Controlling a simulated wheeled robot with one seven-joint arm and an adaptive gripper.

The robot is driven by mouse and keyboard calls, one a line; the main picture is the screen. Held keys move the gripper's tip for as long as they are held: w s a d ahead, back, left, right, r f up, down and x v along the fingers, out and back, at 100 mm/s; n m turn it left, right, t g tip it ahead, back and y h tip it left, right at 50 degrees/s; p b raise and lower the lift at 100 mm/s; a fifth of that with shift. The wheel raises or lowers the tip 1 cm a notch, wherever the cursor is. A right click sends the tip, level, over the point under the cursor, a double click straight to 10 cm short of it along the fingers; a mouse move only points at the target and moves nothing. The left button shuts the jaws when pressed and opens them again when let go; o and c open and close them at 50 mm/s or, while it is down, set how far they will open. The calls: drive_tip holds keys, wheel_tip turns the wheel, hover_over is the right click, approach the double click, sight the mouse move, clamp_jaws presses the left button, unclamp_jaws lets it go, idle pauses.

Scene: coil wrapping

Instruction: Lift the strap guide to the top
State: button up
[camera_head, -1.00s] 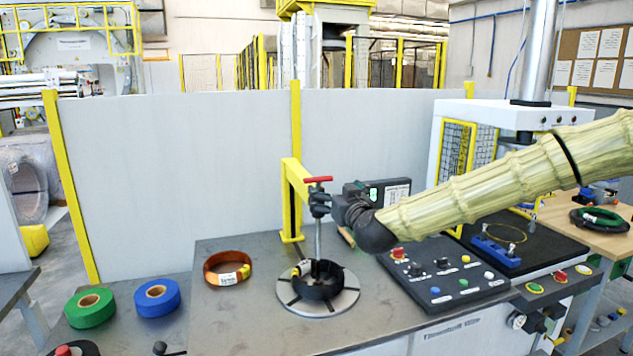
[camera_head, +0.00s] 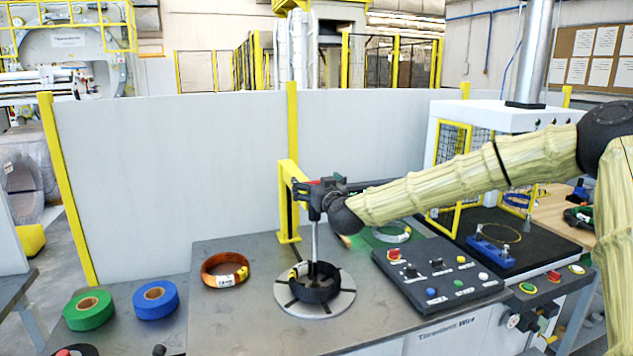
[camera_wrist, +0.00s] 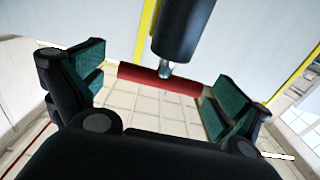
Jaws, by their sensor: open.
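The strap guide is a vertical metal rod (camera_head: 314,241) standing over a black coil (camera_head: 315,283) on a round slotted plate. Its red handle is mostly hidden behind my gripper in the head view. In the wrist view the red handle (camera_wrist: 150,78) lies crosswise between the fingers, with a dark cylinder (camera_wrist: 182,28) and a short metal pin above it. My gripper (camera_wrist: 157,92) is open around the handle, with a gap on both sides. In the head view my gripper (camera_head: 312,197) is at the rod's top, beside the yellow post.
A yellow post (camera_head: 290,205) stands close behind the rod. A button panel (camera_head: 438,272) and a silver coil (camera_head: 392,232) on a green area lie to the right. An orange coil (camera_head: 225,269), a blue roll (camera_head: 157,298) and a green roll (camera_head: 88,309) lie left.

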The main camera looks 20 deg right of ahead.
drive_tip(key=shift+w, duration=0.35)
drive_tip(key=c, duration=1.2)
drive_tip(key=shift+c, duration=0.2)
drive_tip(key=shift+r, duration=0.15)
